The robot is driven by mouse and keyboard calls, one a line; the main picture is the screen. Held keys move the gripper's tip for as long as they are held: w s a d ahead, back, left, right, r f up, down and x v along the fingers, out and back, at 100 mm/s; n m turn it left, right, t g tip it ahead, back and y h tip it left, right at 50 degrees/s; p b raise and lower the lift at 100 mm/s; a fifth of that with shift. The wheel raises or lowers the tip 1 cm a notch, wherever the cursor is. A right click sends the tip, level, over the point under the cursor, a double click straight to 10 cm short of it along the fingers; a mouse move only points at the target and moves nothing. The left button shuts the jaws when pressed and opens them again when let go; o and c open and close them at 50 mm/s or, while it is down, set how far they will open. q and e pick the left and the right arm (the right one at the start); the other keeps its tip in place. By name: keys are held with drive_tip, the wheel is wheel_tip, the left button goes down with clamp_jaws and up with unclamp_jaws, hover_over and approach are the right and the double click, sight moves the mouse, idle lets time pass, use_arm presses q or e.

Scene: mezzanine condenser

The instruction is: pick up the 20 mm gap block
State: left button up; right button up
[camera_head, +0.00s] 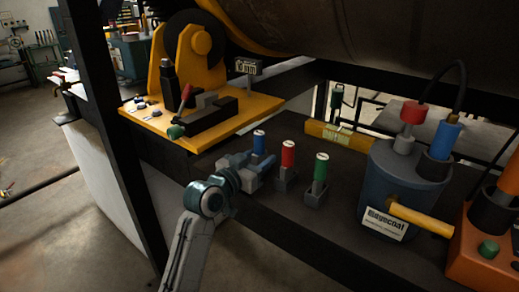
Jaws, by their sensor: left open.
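Three small grey blocks with upright coloured handles stand in a row on the dark bench top: a blue one (259,143), a red one (288,155) and a green one (321,167). Each handle has a small pale mark on top, too small to read, so I cannot tell which is the 20 mm gap block. My left gripper (257,170) is open at the blue-handled block, low over the bench, and its fingers partly hide that block's base. I cannot tell whether they touch it. My right gripper is not in view.
A yellow fixture plate (240,110) with a clamp and a 10 mm sign (246,67) stands behind left. A yellow level (338,136) lies behind the blocks. A black post (105,130) rises left. Bare bench lies before the blocks.

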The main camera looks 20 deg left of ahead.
sight(256, 148)
use_arm(q)
drive_tip(key=shift+w+d, duration=0.1)
drive_tip(key=shift+w, duration=0.1)
drive_tip(key=shift+f, duration=0.1)
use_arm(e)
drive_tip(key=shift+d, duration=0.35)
